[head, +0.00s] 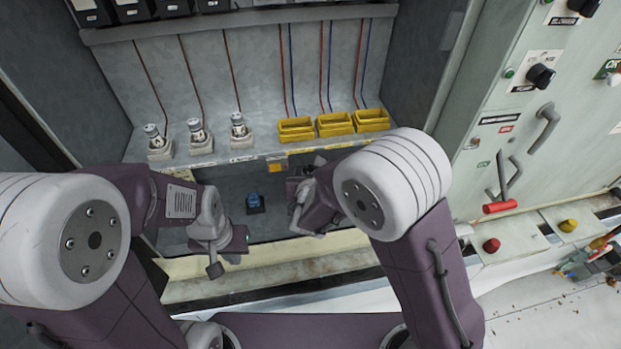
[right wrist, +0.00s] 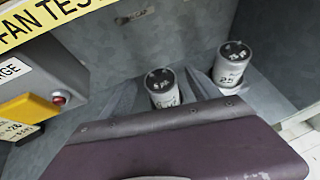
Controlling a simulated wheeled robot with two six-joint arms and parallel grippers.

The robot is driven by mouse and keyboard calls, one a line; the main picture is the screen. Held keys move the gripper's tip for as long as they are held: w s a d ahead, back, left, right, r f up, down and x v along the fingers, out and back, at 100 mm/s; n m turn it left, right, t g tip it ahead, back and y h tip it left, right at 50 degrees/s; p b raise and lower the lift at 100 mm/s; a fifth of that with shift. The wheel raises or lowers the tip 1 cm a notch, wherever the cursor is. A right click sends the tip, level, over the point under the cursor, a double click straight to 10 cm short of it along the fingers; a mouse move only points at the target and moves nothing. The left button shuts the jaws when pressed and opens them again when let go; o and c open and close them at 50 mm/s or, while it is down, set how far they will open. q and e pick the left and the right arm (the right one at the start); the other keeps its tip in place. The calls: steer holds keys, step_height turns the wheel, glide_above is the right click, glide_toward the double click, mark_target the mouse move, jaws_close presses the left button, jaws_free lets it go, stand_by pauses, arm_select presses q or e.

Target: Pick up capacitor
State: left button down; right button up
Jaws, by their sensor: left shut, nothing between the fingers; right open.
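In the right wrist view two pale cylindrical capacitors with dark tops stand in a grey compartment: a left capacitor (right wrist: 163,88) and a right capacitor (right wrist: 234,66). My right gripper (right wrist: 163,95) is open; its two grey fingers show on either side of the left capacitor, and I cannot tell whether they touch it. The gripper's purple body hides the lower part of this view. In the head view my right gripper (head: 298,200) is at the lower cabinet opening, and the capacitors are hidden there. My left gripper (head: 215,266) is shut and empty in front of the cabinet's front edge.
A small blue part (head: 255,203) is in the lower compartment between my grippers. Above are several yellow trays (head: 334,124) and white sockets (head: 159,147) on a shelf.

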steer(key=shift+w+f, duration=0.3)
steer(key=shift+w, duration=0.15)
steer(key=shift+s+r, duration=0.1)
steer(key=shift+s, duration=0.05)
steer(key=c, duration=0.9)
jaws_close()
step_height(320, 180, up, 4)
steer(key=shift+f, duration=0.2)
steer(key=s+b, duration=0.6)
steer(key=s, duration=1.2)
steer(key=shift+b, duration=0.3)
